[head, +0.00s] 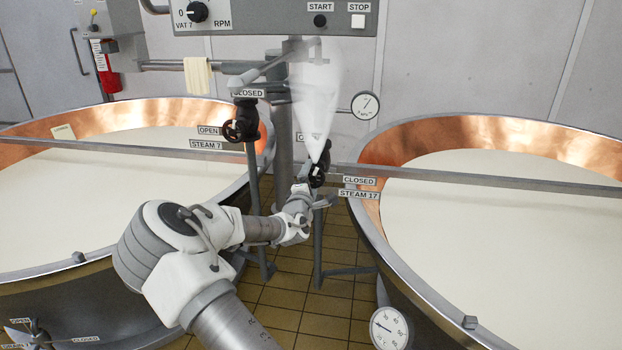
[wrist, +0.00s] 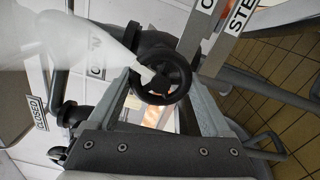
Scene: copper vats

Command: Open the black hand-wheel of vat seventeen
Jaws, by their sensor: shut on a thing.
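The black hand-wheel (head: 317,178) of vat seventeen sits at the left rim of the right vat (head: 385,215), beside the plates CLOSED (head: 359,181) and STEAM 17 (head: 359,195). In the wrist view the wheel (wrist: 176,72) lies between my two fingers, facing the camera. My gripper (head: 308,190) is shut on it; the fingers (wrist: 162,84) flank its rim left and right. A pale, cone-shaped white plume (head: 316,95) narrows down to a small white tip at the wheel and partly covers it. I cannot tell how far the wheel is turned.
Another black hand-wheel (head: 234,130) with the plate STEAM 7 (head: 206,145) stands left, near the left vat (head: 25,125). A post (head: 284,125) and pipes rise between the vats. Tiled floor (head: 325,327) shows in the gap.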

